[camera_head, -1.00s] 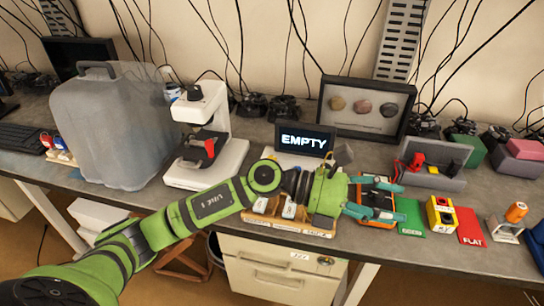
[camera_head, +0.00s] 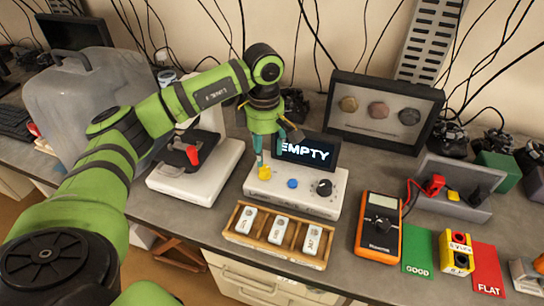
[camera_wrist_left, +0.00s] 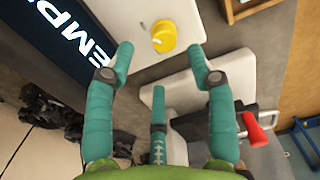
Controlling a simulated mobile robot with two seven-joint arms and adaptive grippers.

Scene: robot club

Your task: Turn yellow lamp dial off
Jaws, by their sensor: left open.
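The yellow dial (camera_head: 264,173) sits at the left end of a white control box (camera_head: 300,205). In the left wrist view the yellow dial (camera_wrist_left: 164,36) lies beyond the gap between the teal fingertips. My left gripper (camera_head: 270,150) points down just above the dial, open and empty. The left wrist view shows its fingers (camera_wrist_left: 160,52) spread, with the dial ahead of them; whether they touch it is unclear. The dial's pointer direction is too small to tell. My right gripper is not in view.
A blue button (camera_head: 292,183) and black knob (camera_head: 324,187) share the box. A screen reading EMPTY (camera_head: 306,150) stands behind. A tray of white blocks (camera_head: 240,232) lies in front.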

